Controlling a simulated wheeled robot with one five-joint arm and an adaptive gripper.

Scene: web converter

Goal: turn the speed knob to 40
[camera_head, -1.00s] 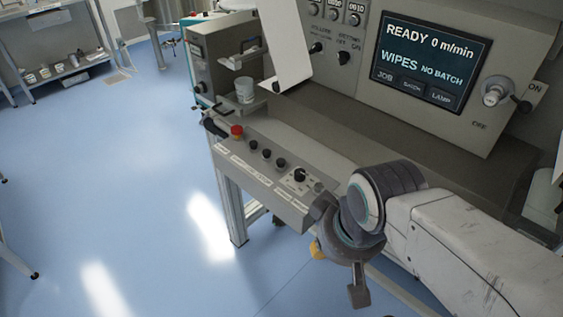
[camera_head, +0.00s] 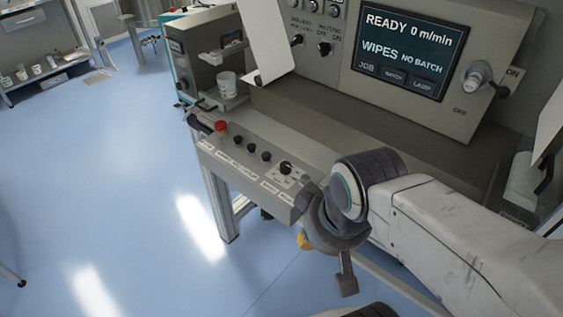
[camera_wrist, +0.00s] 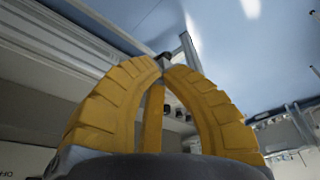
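A black rotary knob on a white dial plate (camera_head: 286,168) sits at the right end of the slanted grey control panel (camera_head: 225,160). It looks like the speed knob, but its label and pointer setting are too small to read. My gripper (camera_wrist: 165,64) shows two yellow fingers in the wrist view, their tips close together. A small dark thing shows at the tips; I cannot tell whether it is held. In the head view my wrist covers most of the gripper, just right of and nearer than the dial. I see no contact with the knob.
A red button (camera_head: 221,127) and several black buttons (camera_head: 252,149) line the same panel. The screen (camera_head: 408,48) reads READY 0 m/min, WIPES, NO BATCH. A rotary switch (camera_head: 478,75) is beside it. A cup (camera_head: 227,84) stands behind the panel. Blue floor (camera_head: 110,190) at left is open.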

